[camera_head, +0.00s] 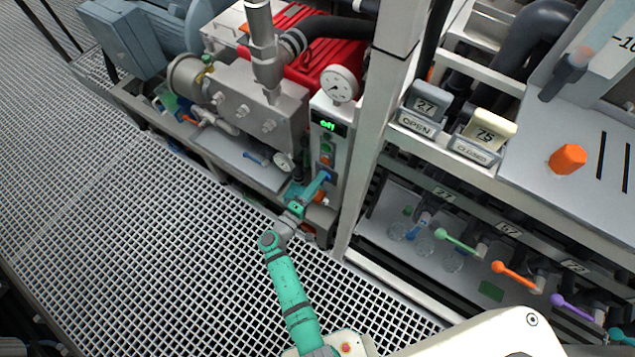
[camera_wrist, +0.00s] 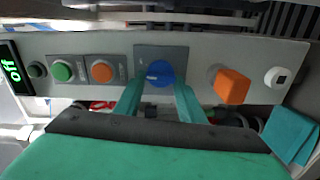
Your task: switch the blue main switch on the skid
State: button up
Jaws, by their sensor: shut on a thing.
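The blue main switch (camera_wrist: 159,73) is a round blue knob on a dark square plate in the wrist view. The grey control panel (camera_wrist: 220,50) carries it, and its display (camera_wrist: 12,70) reads "off" in green. My gripper (camera_wrist: 158,92) has its two teal fingers on either side of the blue knob, shut on it. In the head view my gripper (camera_head: 323,178) reaches the lower part of the narrow panel box, and the blue knob is mostly hidden by the fingers there. The display (camera_head: 328,124) shows green text above.
On the panel, a green button (camera_wrist: 62,72) and an orange button (camera_wrist: 102,72) sit left of the knob, and an orange square knob (camera_wrist: 231,85) sits right. A white post (camera_head: 372,110) stands close right of the panel. Pump piping (camera_head: 240,100) is at left.

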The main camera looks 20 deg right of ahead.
jog(key=n, duration=0.3)
jog(key=shift+f+n, duration=0.15)
jog(key=shift+n, duration=2.05)
jog(key=shift+f, duration=0.1)
jog(key=o, duration=1)
jog(key=shift+o, duration=0.2)
jog(key=v, duration=1.1)
